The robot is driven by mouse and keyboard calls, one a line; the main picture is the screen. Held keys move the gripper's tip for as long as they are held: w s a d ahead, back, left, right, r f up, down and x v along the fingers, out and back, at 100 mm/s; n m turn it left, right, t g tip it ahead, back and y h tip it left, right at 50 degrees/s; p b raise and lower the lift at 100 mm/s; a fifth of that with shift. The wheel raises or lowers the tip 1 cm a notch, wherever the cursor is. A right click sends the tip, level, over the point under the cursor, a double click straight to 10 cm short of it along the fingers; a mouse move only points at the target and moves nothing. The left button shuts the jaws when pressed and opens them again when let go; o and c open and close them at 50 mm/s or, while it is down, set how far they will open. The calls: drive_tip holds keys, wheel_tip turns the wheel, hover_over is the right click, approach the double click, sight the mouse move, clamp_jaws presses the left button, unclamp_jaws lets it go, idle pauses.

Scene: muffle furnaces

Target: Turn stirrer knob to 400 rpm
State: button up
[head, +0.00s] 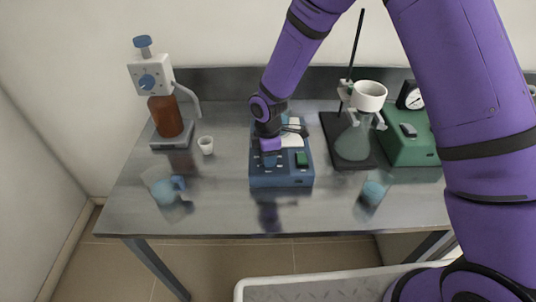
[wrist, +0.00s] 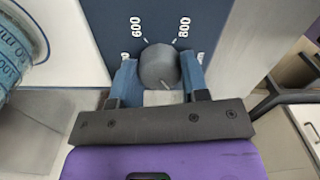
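The stirrer (head: 281,181) is a blue box in the middle of the bench, with a green switch on its right side. My gripper (head: 270,158) is over its front left part and hides the knob in the head view. In the wrist view the grey round stirrer knob (wrist: 158,65) sits between the two blue fingertips of my gripper (wrist: 159,78), which press against its sides. A pale pointer line shows on the knob's lower edge, toward the gripper. The marks 600 and 800 show beyond the knob. Other numbers are partly hidden by the fingers.
A dispenser bottle (head: 167,116) and a small white cup (head: 206,145) stand at the left. A glass beaker with a blue band (head: 165,188) is at the front left, another (head: 373,190) at the front right. A flask (head: 354,142) stands on the right.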

drive_tip(key=shift+c, duration=0.7)
drive_tip(key=shift+m, duration=0.3)
drive_tip(key=m, duration=1.1)
drive_tip(key=shift+m, duration=0.3)
drive_tip(key=m, duration=0.5)
drive_tip(key=shift+m, duration=0.3)
drive_tip(key=m, duration=0.6)
